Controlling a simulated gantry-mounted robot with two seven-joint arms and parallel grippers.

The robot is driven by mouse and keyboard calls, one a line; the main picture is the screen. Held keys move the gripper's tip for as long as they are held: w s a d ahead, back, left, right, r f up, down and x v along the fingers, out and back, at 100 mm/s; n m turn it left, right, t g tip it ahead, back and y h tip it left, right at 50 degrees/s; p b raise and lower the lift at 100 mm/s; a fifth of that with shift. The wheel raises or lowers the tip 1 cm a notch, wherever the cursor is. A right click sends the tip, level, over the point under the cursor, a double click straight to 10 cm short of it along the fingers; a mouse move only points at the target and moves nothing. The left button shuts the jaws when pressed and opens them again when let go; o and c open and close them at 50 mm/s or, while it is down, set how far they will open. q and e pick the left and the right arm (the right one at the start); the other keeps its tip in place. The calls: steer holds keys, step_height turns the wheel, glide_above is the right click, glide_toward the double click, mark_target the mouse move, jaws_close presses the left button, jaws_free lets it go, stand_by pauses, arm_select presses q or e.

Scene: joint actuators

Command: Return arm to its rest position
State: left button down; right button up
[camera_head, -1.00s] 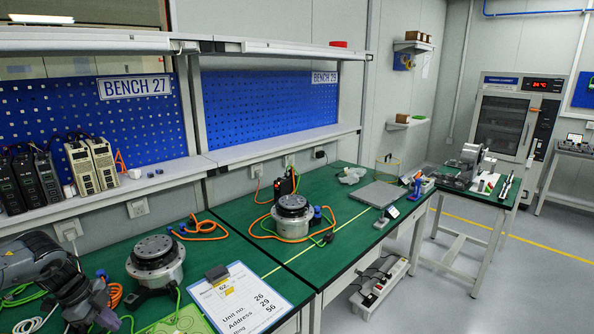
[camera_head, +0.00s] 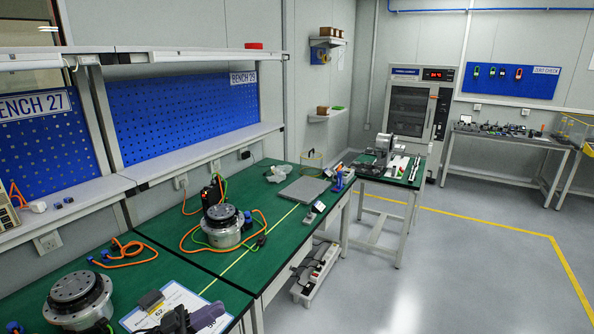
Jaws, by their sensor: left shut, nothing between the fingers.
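My left gripper (camera_head: 203,316) shows at the bottom edge of the head view. It is dark, partly cut off by the frame, and appears in front of the clipboard (camera_head: 172,295). Its fingers are shut with nothing between them. Most of my left arm is out of the picture. My right arm and right gripper are not in view.
One round actuator (camera_head: 80,298) stands left of the clipboard, another (camera_head: 222,226) farther back with orange cables (camera_head: 130,252). A grey plate (camera_head: 304,190) lies on the green bench. A side table (camera_head: 385,175) and open floor (camera_head: 470,265) are to the right.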

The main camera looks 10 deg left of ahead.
arm_select(q)
steer(key=w+d+r+m+g+h+p, duration=0.15)
steer(key=d+r+h, duration=0.25)
steer(key=d+r, duration=0.55)
steer(key=w+a+f+n+t+y, duration=0.7)
steer(key=w+a+f+y, duration=0.5)
steer(key=y, duration=0.5)
steer(key=s+a+f+n+g+y, duration=0.1)
steer(key=a+f+n+g+y, duration=0.3)
steer(key=a+f+g+y, duration=0.45)
steer(key=s+a+f+n+g+y, duration=0.2)
steer(key=s+a+f+n+g, duration=0.15)
steer(key=s+a, duration=0.5)
steer(key=s+d+f+m+h, duration=0.1)
steer(key=s+d+f, duration=0.4)
steer(key=s+d, duration=0.3)
steer(key=s+d+f+m+h, duration=0.2)
steer(key=s+d+f, duration=0.35)
steer(key=s, duration=0.55)
steer(key=s+d+r+h, duration=0.1)
steer(key=s+d+r, duration=0.25)
steer(key=s, duration=0.55)
steer(key=s+d+r+h, duration=0.15)
steer(key=s+d, duration=0.35)
steer(key=s, duration=0.5)
step_height(320, 180, up, 38)
steer(key=p, duration=3.7)
steer(key=shift+w+f+g+y, duration=0.2)
steer(key=shift+w+g+y, duration=0.2)
steer(key=shift+g, duration=0.05)
